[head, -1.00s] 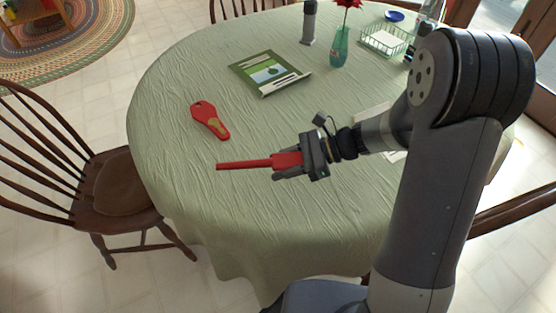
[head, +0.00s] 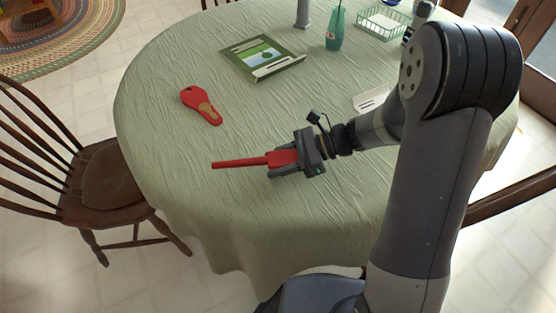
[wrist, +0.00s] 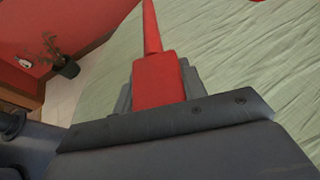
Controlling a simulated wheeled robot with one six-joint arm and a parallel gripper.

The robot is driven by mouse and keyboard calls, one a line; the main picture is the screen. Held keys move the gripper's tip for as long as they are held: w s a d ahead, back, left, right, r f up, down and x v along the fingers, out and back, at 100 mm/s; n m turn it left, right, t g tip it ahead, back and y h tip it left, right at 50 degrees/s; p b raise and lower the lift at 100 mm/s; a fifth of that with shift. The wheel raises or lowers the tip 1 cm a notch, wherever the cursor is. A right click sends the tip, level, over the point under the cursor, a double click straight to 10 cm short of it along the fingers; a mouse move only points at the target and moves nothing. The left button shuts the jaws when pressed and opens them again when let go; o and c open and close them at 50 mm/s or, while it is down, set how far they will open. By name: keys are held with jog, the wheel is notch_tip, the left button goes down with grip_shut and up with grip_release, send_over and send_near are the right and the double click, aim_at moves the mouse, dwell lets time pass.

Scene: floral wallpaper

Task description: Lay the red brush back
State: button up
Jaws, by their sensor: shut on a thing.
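My gripper (head: 284,162) is shut on a red brush (head: 238,162). I see its long thin red part pointing left and a wider red block between the fingers. In the wrist view the red brush (wrist: 158,80) stands out ahead from between the fingers. It is held over the front part of the green-clothed table (head: 250,215); the height above the cloth is hard to tell. A red spoon-rest-like holder (head: 188,97) with a tan patch lies flat on the cloth, up and left of the brush and apart from it.
A green picture book or frame (head: 242,52) lies farther back. A teal vase (head: 335,30), a grey cylinder (head: 303,12) and a wire basket (head: 380,24) stand behind it. A white tray-like thing (head: 372,99) is by my arm. A wooden chair (head: 105,185) stands left. Cloth around the brush is clear.

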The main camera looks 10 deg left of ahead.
jog(key=shift+f+b, duration=0.4)
jog(key=shift+f, duration=0.25)
jog(key=o, duration=1.3)
jog(key=shift+c, duration=0.2)
jog(key=p+v, duration=0.1)
jog(key=v, duration=1)
